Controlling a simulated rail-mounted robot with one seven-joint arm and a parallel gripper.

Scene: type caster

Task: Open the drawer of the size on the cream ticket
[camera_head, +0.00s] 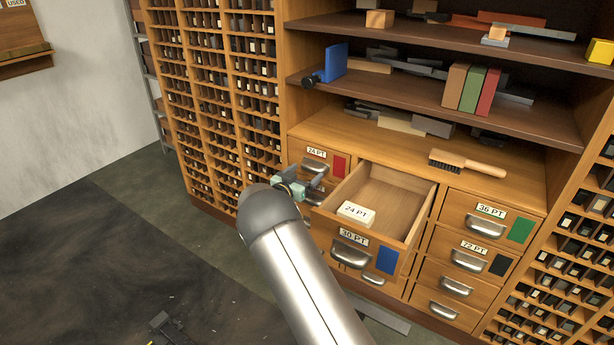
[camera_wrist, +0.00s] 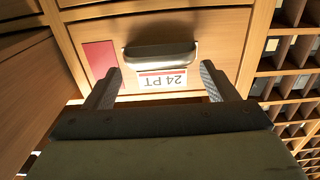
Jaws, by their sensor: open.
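A cream ticket (camera_head: 356,213) reading "24 PT" lies in the pulled-out 30 PT drawer (camera_head: 419,205). The shut 24 PT drawer (camera_head: 296,158), with a red patch, is left of it. Its label and metal handle (camera_head: 314,167) show in the head view. In the wrist view the drawer front (camera_wrist: 222,25) appears upside down, with its handle (camera_wrist: 160,57) across the middle. My gripper (camera_wrist: 161,70) is open and empty, its fingers spread either side of the label, the handle just ahead between the tips. In the head view my gripper (camera_head: 308,186) is close to that drawer; contact cannot be told.
The open 30 PT drawer, with a blue patch (camera_head: 387,260), juts out just right of my gripper. The 36 PT (camera_head: 458,208) and 72 PT (camera_head: 448,246) drawers are shut at right. A brush (camera_head: 468,164) lies on the top above. Pigeonholes (camera_head: 215,90) stand left.

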